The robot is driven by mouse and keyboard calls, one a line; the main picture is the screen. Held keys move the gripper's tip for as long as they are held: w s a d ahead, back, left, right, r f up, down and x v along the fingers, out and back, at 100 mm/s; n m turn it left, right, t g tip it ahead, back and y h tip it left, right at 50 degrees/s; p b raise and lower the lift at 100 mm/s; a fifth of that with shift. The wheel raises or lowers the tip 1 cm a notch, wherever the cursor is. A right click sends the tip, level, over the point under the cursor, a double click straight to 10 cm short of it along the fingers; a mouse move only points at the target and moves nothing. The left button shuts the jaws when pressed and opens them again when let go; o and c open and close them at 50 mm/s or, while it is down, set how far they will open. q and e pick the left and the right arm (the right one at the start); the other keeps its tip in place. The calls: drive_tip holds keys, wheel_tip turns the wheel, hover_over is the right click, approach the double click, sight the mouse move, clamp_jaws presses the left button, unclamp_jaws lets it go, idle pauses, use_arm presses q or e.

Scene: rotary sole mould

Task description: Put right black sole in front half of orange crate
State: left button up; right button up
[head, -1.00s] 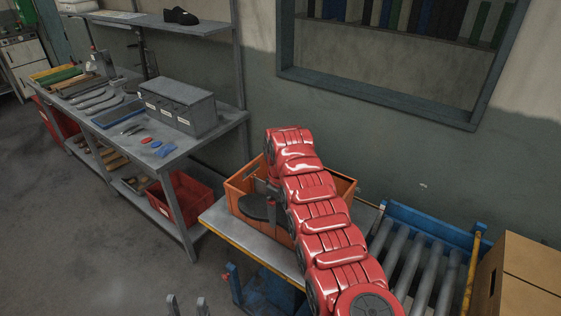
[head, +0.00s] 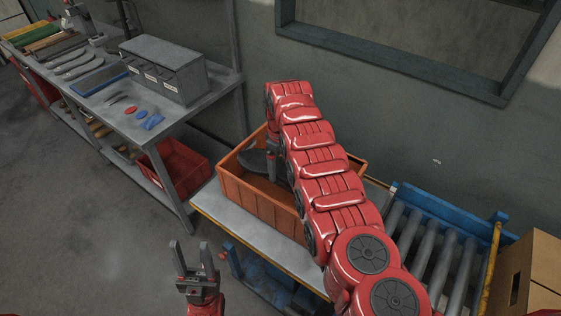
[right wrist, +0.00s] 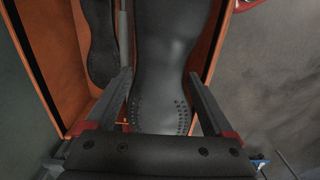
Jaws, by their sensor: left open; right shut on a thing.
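The orange crate (head: 262,205) stands on a grey table, partly hidden behind my right arm. My right gripper (head: 271,163) is shut on a black sole (head: 254,161), which is at the crate's opening near its left end. In the right wrist view the held sole (right wrist: 165,65) lies between the two fingers (right wrist: 161,88), with the crate's orange walls (right wrist: 55,65) around it. Another black sole (right wrist: 98,40) is in the crate, left of the held one. I cannot tell whether the held sole touches the crate floor. My left gripper (head: 193,258) is open and empty, low in the head view.
A roller conveyor (head: 430,245) with a blue frame and a cardboard box (head: 530,275) are right of the crate. A workbench (head: 165,125) with a grey drawer box (head: 165,70) is at left, with a red bin (head: 178,170) below. The floor at left is clear.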

drive_tip(key=shift+f, duration=0.6)
drive_tip(key=shift+s+f+b, duration=0.1)
drive_tip(key=shift+f+b, duration=0.85)
drive_tip(key=shift+b, duration=0.15)
wheel_tip(320, 180, down, 2)
drive_tip(key=shift+f+b, duration=0.25)
drive_tip(key=shift+b, duration=0.7)
wheel_tip(320, 180, down, 10)
drive_tip(key=b, duration=0.9)
drive_tip(key=shift+r, duration=0.25)
drive_tip(key=shift+f, duration=0.15)
drive_tip(key=shift+f+b, duration=1.25)
drive_tip(key=shift+b, duration=0.2)
